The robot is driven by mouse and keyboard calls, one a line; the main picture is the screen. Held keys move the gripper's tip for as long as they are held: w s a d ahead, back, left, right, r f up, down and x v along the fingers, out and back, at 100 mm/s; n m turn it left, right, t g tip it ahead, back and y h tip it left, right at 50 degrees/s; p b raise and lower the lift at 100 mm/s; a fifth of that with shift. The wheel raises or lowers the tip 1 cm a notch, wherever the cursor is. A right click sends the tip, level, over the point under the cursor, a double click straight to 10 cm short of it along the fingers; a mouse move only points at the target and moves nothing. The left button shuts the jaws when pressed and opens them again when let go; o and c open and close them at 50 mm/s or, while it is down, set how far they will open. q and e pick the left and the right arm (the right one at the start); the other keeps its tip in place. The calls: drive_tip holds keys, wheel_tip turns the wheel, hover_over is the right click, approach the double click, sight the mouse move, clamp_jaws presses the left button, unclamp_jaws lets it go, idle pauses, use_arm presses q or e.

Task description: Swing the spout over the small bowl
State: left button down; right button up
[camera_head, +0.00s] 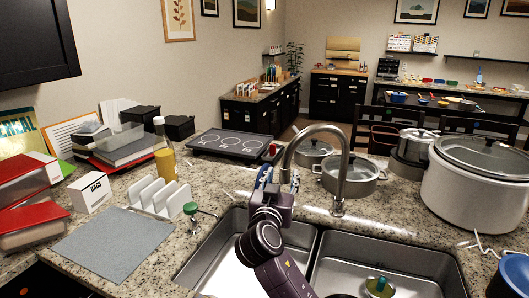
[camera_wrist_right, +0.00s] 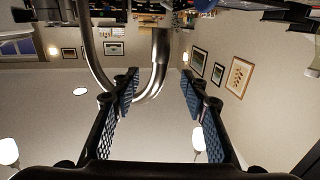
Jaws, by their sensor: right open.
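The chrome faucet (camera_head: 345,165) rises behind the two-basin sink, and its arched spout bends left, ending near my right gripper (camera_head: 268,180). The gripper is open over the left basin, its blue pads around the height of the spout end. In the right wrist view, which looks upside down, the spout (camera_wrist_right: 160,70) shows between the spread fingers (camera_wrist_right: 160,82); I cannot tell whether they touch it. A dark blue rounded vessel (camera_head: 515,272) is cut off at the right edge; I cannot tell if it is the small bowl. My left gripper is not in view.
A large white stockpot (camera_head: 470,195) stands right of the faucet, with steel pots (camera_head: 350,178) behind it. A green-topped item (camera_head: 380,287) lies in the right basin (camera_head: 425,260). A white rack (camera_head: 160,198) and grey mat (camera_head: 115,240) lie left of the sink.

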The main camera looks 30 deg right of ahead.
sight(285, 168)
drive_tip(key=shift+f, duration=0.15)
drive_tip(key=shift+w, duration=0.25)
drive_tip(key=x, duration=0.7)
drive_tip(key=shift+d, duration=0.1)
drive_tip(key=shift+s, duration=0.1)
drive_tip(key=shift+c, duration=0.7)
clamp_jaws()
